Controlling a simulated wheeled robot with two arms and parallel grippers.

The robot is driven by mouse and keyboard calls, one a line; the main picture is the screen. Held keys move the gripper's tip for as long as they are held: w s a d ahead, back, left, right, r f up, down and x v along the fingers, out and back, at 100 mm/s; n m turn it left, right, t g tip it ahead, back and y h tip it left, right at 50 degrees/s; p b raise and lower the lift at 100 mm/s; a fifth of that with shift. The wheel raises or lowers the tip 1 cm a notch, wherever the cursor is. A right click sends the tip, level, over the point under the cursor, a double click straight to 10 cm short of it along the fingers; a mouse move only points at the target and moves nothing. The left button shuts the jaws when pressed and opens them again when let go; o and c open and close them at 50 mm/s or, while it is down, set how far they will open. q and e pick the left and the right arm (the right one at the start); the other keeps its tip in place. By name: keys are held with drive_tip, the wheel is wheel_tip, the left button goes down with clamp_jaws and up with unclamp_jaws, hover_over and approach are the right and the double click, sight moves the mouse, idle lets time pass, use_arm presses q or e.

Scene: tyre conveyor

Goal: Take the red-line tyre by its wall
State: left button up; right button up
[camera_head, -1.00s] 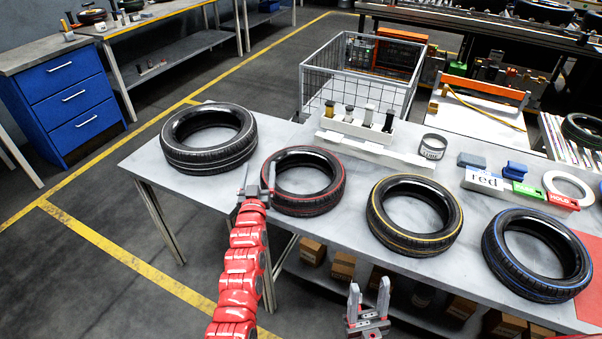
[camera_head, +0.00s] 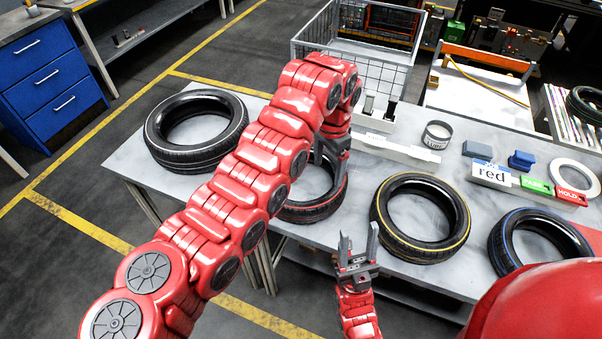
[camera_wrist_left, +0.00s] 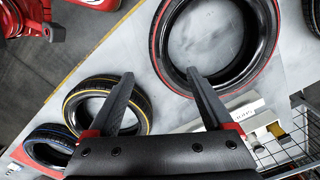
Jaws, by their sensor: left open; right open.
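The red-line tyre (camera_head: 312,210) lies flat on the grey table (camera_head: 130,158), second from the left. My left arm hides part of it in the head view. My left gripper (camera_head: 332,150) is open and empty above its far side, pointing down. In the left wrist view the same tyre (camera_wrist_left: 262,45) fills the top middle. There the left gripper (camera_wrist_left: 160,73) has one fingertip over the table outside the tyre and the other over its wall near the hole. Contact cannot be told. My right gripper (camera_head: 358,252) is open and empty in front of the table's near edge.
A white-line tyre (camera_head: 165,150) lies to the left, a yellow-line tyre (camera_head: 385,228) and a blue-line tyre (camera_head: 505,255) to the right.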

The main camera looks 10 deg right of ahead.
use_arm(q)
hover_over(326, 198)
wheel_tip(326, 198, down, 6)
drive_tip(key=shift+f+p, duration=0.1)
drive_tip(key=shift+p, duration=0.25)
wheel_tip(326, 198, down, 4)
drive_tip(key=shift+w+a+f+p, duration=0.1)
drive_tip(key=shift+a+f+p, duration=0.1)
drive_tip(key=shift+p, duration=0.9)
drive_tip(key=shift+d+f, duration=0.1)
drive_tip(key=shift+f, duration=0.05)
drive_tip(key=f+p, duration=0.1)
drive_tip(key=f, duration=0.1)
drive_tip(key=f+p, duration=0.1)
drive_tip(key=shift+s+d+f, duration=0.15)
drive_tip(key=shift+s+f, duration=0.05)
drive_tip(key=shift+f, duration=0.85)
clamp_jaws()
drive_tip(key=shift+w+r+p, duration=0.1)
drive_tip(key=shift+p, duration=0.2)
